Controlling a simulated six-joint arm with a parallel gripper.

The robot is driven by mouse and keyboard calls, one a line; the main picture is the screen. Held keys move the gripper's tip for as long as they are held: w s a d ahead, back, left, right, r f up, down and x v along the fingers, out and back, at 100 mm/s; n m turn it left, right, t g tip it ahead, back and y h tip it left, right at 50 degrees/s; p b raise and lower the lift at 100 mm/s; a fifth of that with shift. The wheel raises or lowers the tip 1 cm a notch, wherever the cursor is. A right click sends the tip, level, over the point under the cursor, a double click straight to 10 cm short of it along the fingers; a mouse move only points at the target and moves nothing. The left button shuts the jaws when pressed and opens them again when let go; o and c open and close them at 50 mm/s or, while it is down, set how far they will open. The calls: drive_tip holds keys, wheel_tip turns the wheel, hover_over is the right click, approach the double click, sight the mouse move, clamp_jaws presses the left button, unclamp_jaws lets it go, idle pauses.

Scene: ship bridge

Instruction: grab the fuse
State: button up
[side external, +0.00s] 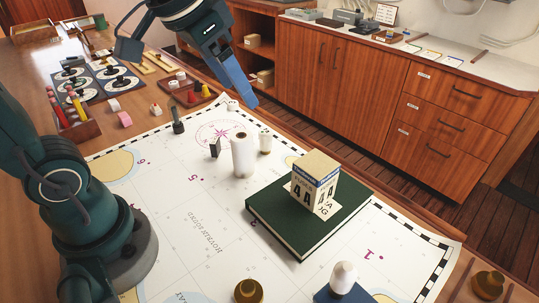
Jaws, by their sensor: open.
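I cannot tell for certain which thing is the fuse. A small white cylinder (265,141) stands upright on the chart, and a white, round-topped piece (343,276) stands on a blue block at the front. Both are fuse-like in shape. A taller white roll (243,157) with a dark hole in its top stands just left of the small cylinder. My gripper (247,98) has blue fingers and hangs above the far edge of the chart, pointing down and to the right. It is open, with nothing visible between the fingers. It is apart from all these things.
A green book (275,222) bears a lettered box (316,178). A dark block (215,147) and dark-handled stamp (178,124) stand left of the roll. Brass pieces (249,291) are at the front. The chart's middle (190,200) is mostly clear.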

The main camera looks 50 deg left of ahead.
drive_tip(key=w+a+f+g, duration=0.2)
drive_tip(key=w+a+f, duration=0.25)
drive_tip(key=w, duration=0.45)
hover_over(265, 131)
drive_tip(key=d, duration=0.1)
drive_tip(key=shift+n+g, duration=0.3)
drive_tip(key=shift+g, duration=0.1)
drive_tip(key=f, duration=0.4)
drive_tip(key=shift+s+d+f, duration=0.15)
drive_tip(key=shift+s+d, duration=0.05)
drive_tip(key=shift+s, duration=0.05)
drive_tip(key=shift+g, duration=0.6)
drive_tip(key=f, duration=0.2)
drive_tip(key=a+f, duration=0.1)
drive_tip(key=f, duration=0.1)
drive_tip(key=shift+a+f, duration=0.1)
drive_tip(key=shift+f, duration=0.1)
drive_tip(key=shift+w+f, duration=0.15)
drive_tip(key=shift+f, duration=1.15)
drive_tip(key=shift+w+f, duration=0.15)
drive_tip(key=shift+f, duration=1.15)
clamp_jaws()
